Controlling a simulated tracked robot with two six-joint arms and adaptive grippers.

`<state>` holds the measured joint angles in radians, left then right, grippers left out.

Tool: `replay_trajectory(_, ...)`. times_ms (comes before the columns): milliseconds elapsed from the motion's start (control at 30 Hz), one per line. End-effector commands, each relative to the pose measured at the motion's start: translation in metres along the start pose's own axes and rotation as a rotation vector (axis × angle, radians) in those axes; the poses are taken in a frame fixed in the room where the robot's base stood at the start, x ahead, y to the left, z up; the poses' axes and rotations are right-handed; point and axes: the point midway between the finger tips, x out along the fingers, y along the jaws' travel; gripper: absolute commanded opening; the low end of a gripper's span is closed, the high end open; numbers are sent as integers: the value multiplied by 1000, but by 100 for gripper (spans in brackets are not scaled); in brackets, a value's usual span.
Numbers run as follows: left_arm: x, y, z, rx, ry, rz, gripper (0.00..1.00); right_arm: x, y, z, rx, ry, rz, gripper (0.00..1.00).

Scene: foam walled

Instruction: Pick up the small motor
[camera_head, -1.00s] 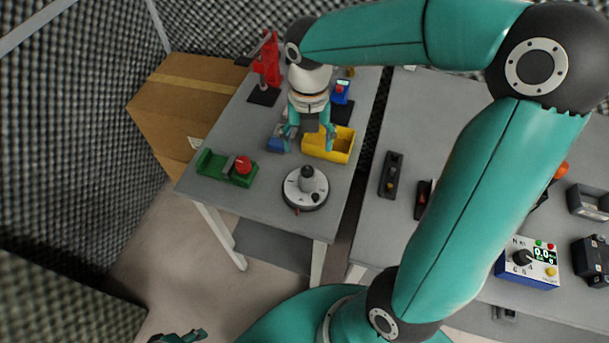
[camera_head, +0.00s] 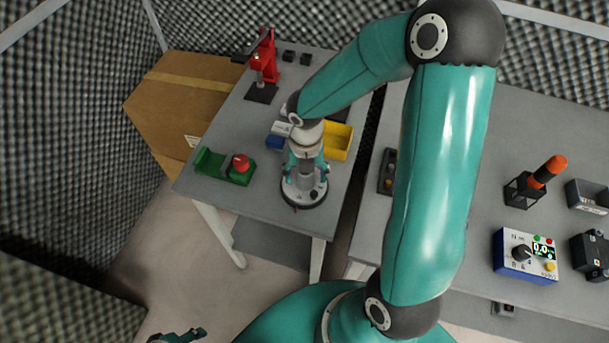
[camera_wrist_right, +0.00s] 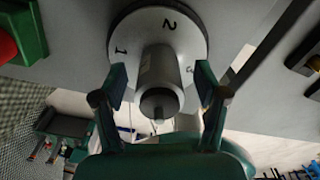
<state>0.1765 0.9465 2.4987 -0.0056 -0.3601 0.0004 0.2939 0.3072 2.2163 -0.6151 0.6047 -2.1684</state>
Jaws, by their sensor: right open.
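The small motor is a grey cylinder with a dark end. It stands on a round white numbered turntable (camera_head: 291,190) near the front edge of the left table. In the right wrist view the motor (camera_wrist_right: 160,78) lies between the two fingers of my right gripper (camera_wrist_right: 163,100), with a gap on each side. My right gripper (camera_head: 306,172) is open over the turntable in the head view and partly hides the motor. Teal fingers of my left gripper (camera_head: 182,336) show at the bottom edge, low and away from the tables; their opening is unclear.
A green fixture with a red knob (camera_head: 240,163) stands left of the turntable. Behind are a yellow bin (camera_head: 338,141), a blue block (camera_head: 275,141) and a red press (camera_head: 265,58). A gap separates the right table, which holds a blue meter box (camera_head: 525,257).

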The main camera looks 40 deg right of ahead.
Motion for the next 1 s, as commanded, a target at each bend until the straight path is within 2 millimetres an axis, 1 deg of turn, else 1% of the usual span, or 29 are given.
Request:
replay_trajectory(33, 1, 0, 0, 0, 0, 0, 40, 5, 0, 0, 0, 2, 0, 73)
replay_trajectory(100, 1, 0, 0, 0, 0, 0, 40, 7, 0, 0, -1, 0, 1, 73)
replay_trajectory(300, 1, 0, 0, 0, 0, 0, 40, 7, 0, 0, 0, -1, 1, 73)
replay_trajectory(367, 1, 0, 0, 0, 0, 0, 40, 7, 0, 0, 0, -1, 1, 63)
replay_trajectory(400, 1, 0, 0, 0, 0, 0, 40, 7, 0, 0, 0, -1, 1, 56)
replay_trajectory(467, 1, 0, 0, 0, 0, 0, 40, 7, 0, 0, 0, -1, 1, 46)
replay_trajectory(500, 1, 0, 0, 0, 0, 0, 40, 7, 0, 0, 0, -1, 1, 39)
replay_trajectory(733, 1, 0, 0, 0, 0, 0, 40, 7, 0, 0, 1, -1, 1, 1)
replay_trajectory(1000, 0, 0, 0, 0, 0, 0, 40, 6, 0, 0, 1, -2, 2, 0)
